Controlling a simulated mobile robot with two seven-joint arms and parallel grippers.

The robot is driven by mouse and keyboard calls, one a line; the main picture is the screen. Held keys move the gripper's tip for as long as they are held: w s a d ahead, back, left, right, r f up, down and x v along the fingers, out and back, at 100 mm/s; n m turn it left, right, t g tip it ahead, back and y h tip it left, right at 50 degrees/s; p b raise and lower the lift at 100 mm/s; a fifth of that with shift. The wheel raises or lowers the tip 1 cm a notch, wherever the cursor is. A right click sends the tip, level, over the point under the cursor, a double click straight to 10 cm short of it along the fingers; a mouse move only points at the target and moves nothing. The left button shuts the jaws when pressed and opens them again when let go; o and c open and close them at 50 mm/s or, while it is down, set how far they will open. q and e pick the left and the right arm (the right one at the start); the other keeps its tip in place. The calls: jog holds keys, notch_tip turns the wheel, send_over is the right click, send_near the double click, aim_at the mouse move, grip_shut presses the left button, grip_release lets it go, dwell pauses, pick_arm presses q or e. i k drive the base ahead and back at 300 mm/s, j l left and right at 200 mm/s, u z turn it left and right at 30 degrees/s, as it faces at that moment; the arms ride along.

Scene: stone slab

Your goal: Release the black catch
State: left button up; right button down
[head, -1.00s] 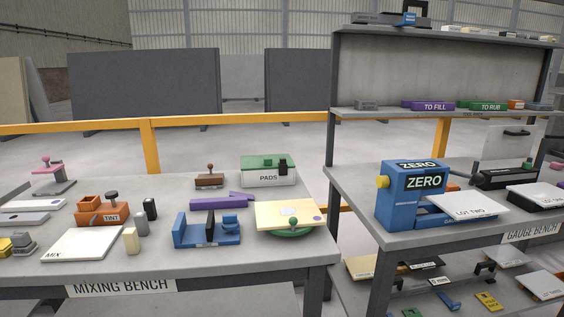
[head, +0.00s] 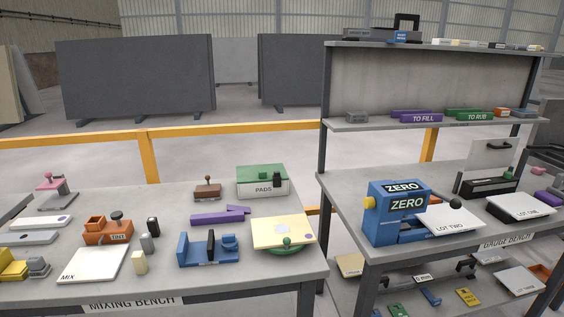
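A white box marked PADS (head: 263,187) with a green lid (head: 262,174) stands at the back right of the mixing bench. A small black catch (head: 277,180) sits at the right of its front, at the lid's edge. The lid looks closed. The catch is too small to tell its exact position. Neither of my grippers is in view.
The mixing bench (head: 150,195) also holds a brown stamp-like tool (head: 207,189), a purple piece (head: 220,216), a blue fixture (head: 209,248) and a cream board (head: 284,232) in front of the box. The gauge bench with a blue ZERO device (head: 397,212) stands right.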

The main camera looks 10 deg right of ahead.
aim_at(277, 177)
jog(key=i+l, duration=0.2)
jog(key=l, duration=0.15)
jog(key=i+l, duration=0.15)
jog(key=l, duration=0.2)
jog(key=i+l, duration=0.2)
jog(key=l, duration=0.2)
jog(key=i+l, duration=0.2)
jog(key=l, duration=0.15)
jog(key=i+l, duration=0.15)
jog(key=l, duration=0.2)
jog(key=i+l, duration=0.2)
jog(key=l, duration=0.15)
jog(key=i+l, duration=0.15)
jog(key=l, duration=0.25)
jog(key=i+l+u, duration=0.1)
jog(key=l, duration=0.25)
jog(key=i+u, duration=0.1)
jog(key=u, duration=1.9)
